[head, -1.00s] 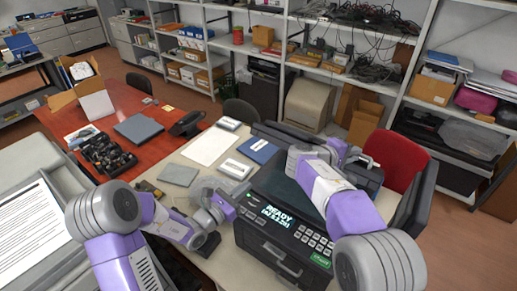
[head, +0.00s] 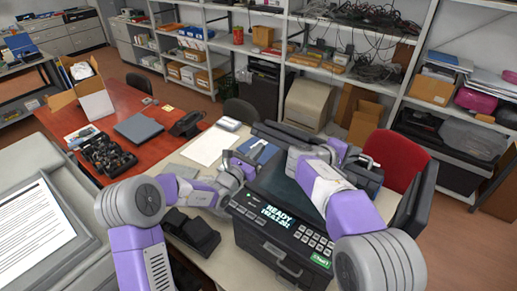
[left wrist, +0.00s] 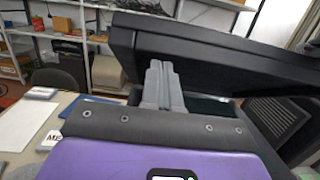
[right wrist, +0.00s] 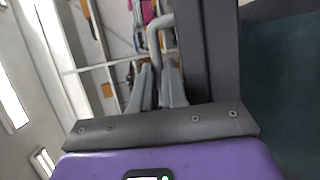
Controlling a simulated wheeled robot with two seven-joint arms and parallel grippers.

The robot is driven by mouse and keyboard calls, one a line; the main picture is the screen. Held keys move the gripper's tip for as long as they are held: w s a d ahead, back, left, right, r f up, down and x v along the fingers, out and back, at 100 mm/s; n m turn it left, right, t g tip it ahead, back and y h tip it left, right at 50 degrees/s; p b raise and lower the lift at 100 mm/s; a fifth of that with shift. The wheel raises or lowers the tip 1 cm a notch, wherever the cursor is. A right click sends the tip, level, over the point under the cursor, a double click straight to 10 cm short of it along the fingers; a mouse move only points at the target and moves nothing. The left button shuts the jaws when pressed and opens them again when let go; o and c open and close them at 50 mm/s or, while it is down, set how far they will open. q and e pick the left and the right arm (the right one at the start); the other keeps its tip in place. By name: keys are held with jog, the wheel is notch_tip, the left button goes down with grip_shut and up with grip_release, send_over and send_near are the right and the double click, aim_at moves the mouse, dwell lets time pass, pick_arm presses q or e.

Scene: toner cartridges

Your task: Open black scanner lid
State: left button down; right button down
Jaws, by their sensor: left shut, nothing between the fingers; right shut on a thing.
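The black scanner (head: 285,240) stands on the table with a lit display and keypad in front. Its black lid (head: 300,134) is raised and tilted at the back; the left wrist view shows its underside and edge (left wrist: 220,62) with a gap below. My right gripper (right wrist: 160,70) is shut on the grey curved handle (right wrist: 153,38) at the lid's edge; the handle also shows in the head view (head: 371,158). My left gripper (left wrist: 159,70) is shut and empty, beside the raised lid at the scanner's far left. The right fingertips are partly hidden in the head view.
A blue book (head: 262,151) and white papers (head: 208,146) lie left of the scanner. A black device (head: 190,232) sits at the table's near left. A dark panel (head: 416,195) stands right of the scanner, near a red chair (head: 396,158).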

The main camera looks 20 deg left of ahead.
pick_arm(q)
jog(key=shift+w+d+r, duration=0.1)
jog(key=shift+w+r, duration=0.15)
jog(key=shift+r, duration=0.05)
